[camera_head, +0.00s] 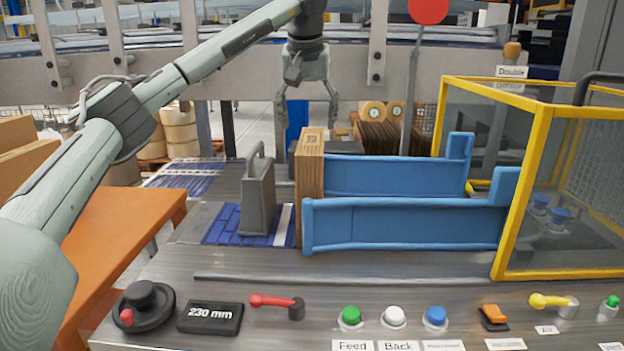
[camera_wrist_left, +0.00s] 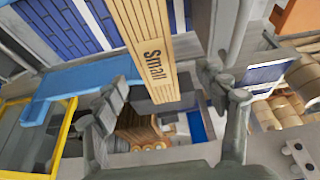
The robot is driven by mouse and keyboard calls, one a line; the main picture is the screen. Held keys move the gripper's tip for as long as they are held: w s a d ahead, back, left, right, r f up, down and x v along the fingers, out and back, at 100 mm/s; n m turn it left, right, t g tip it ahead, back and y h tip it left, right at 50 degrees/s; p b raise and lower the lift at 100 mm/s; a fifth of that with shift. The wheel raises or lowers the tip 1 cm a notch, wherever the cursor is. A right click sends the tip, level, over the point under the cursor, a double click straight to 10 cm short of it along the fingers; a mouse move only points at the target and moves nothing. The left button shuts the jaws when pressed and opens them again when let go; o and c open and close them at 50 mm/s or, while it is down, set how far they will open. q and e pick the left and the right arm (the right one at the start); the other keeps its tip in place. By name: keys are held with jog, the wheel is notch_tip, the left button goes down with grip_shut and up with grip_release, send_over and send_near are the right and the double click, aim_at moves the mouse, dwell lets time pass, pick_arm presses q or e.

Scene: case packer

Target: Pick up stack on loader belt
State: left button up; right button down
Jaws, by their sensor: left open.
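The stack (camera_head: 310,180) of flat brown cardboard stands upright on the loader belt, between a grey block with a handle and the blue guides. In the left wrist view its narrow top edge, marked "Small" (camera_wrist_left: 150,45), reaches towards the space between the fingers. The loader belt (camera_head: 215,225) shows blue slats at the left of the stack. My left gripper (camera_head: 307,115) is open and empty, pointing down just above the stack's top in the head view. Its two fingers are spread apart in the left wrist view (camera_wrist_left: 165,95). My right gripper is not visible.
The grey handled block (camera_head: 257,200) stands close left of the stack. Blue guide walls (camera_head: 405,225) run to its right, towards a yellow-framed guard (camera_head: 505,180). A control panel with buttons and a "230 mm" display (camera_head: 210,316) lies in front. An orange table (camera_head: 125,230) is at left.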

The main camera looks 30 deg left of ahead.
aim_at(311, 140)
pick_arm(q)
jog(key=shift+x, duration=0.9)
jog(key=shift+d+x, duration=0.15)
jog(key=shift+x, duration=1.2)
jog(key=shift+d+x, duration=0.15)
jog(key=shift+x, duration=1.2)
jog(key=shift+w, duration=0.1)
jog(key=shift+f+p, duration=0.25)
jog(key=shift+p, duration=0.2)
grip_shut()
